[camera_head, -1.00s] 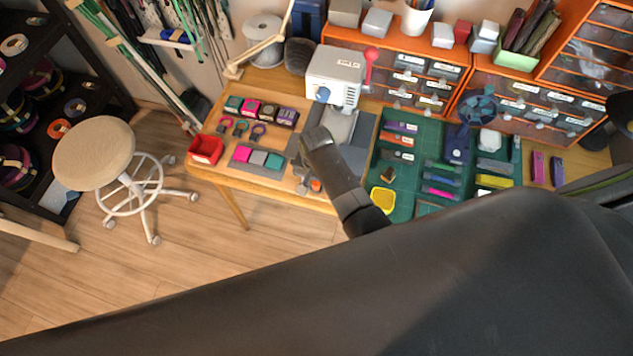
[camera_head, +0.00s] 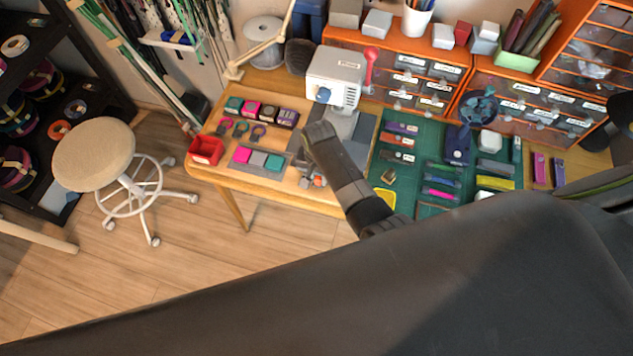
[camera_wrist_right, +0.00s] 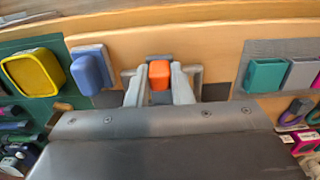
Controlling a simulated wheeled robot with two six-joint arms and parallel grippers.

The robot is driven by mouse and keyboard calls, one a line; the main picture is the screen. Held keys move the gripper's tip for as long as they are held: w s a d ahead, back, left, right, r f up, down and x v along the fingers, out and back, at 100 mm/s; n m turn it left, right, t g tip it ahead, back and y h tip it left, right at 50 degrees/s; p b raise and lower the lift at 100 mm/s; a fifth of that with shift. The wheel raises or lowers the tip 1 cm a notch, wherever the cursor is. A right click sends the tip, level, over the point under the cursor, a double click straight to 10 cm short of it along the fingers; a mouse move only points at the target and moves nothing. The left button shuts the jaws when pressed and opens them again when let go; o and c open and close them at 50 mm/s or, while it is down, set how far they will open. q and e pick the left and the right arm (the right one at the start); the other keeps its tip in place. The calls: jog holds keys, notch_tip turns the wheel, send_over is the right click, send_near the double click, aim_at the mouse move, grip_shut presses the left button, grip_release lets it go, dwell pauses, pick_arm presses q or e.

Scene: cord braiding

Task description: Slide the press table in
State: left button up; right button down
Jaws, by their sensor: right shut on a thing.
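The white press (camera_head: 336,78) with its red lever stands at the back of the wooden table. A grey flat part, seemingly the press table (camera_head: 362,140), extends from under it toward the front, partly covered by my right arm. My right gripper (camera_head: 312,179) is low near the table's front edge. In the right wrist view, my right gripper (camera_wrist_right: 160,84) is shut on an orange grip (camera_wrist_right: 159,75), with grey bars on both sides. Whether the grip joins the press table is hidden. My left gripper is not in view.
Left of the press are a grey tray (camera_head: 265,168) of coloured blocks, several spools and a red bin (camera_head: 206,151). On the right a green mat (camera_head: 408,172) holds many small items. A blue block (camera_wrist_right: 91,70) is close beside the gripper in the wrist view.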

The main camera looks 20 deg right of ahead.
jog(key=w+d+b, duration=0.1)
jog(key=w+d, duration=0.1)
jog(key=w, duration=0.1)
jog(key=w+d+b, duration=0.1)
jog(key=w+d, duration=0.1)
jog(key=w+d+b, duration=0.1)
jog(key=w+d, duration=0.1)
jog(key=w, duration=0.1)
jog(key=shift+w+f+b, duration=0.1)
jog(key=shift+w+b, duration=0.25)
jog(key=shift+b, duration=0.05)
jog(key=shift+w+d, duration=0.2)
jog(key=shift+w, duration=0.15)
jog(key=c, duration=1.3)
grip_release()
